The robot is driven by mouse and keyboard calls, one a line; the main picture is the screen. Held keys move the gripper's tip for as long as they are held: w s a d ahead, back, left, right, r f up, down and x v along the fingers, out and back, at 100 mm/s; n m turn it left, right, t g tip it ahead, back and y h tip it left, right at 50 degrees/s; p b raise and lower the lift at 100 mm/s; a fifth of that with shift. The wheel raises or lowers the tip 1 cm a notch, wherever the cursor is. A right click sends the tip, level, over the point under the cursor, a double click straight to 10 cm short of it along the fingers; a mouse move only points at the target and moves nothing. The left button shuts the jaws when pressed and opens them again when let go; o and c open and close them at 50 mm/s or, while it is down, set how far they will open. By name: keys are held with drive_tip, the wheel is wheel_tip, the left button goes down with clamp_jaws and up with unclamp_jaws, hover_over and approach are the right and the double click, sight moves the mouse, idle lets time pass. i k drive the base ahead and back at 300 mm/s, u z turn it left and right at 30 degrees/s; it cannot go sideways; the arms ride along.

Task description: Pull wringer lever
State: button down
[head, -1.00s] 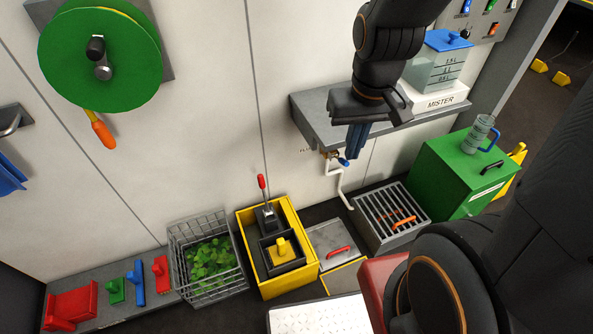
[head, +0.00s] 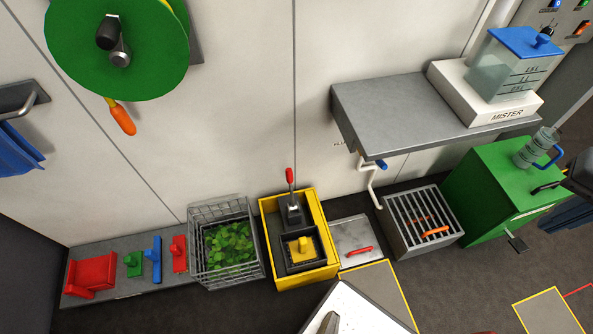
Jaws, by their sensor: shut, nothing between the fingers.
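The wringer lever (head: 290,182) has a red knob on a thin shaft and stands about upright. It rises from a dark base at the back of the yellow mop bucket (head: 268,245). A dark wringer tray (head: 285,263) with a yellow block (head: 303,248) sits at the front of the bucket.
A wire basket (head: 192,262) of green leaves stands left of the bucket. A grey lid with a red handle (head: 359,251), a slatted grate (head: 418,216) and a green cabinet (head: 495,190) stand right. A grey shelf (head: 385,105) juts from the wall above.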

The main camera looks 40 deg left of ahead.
sight(289, 177)
drive_tip(key=u, duration=0.05)
drive_tip(key=k, duration=0.4)
drive_tip(key=u, duration=1.35)
drive_tip(key=i, duration=0.5)
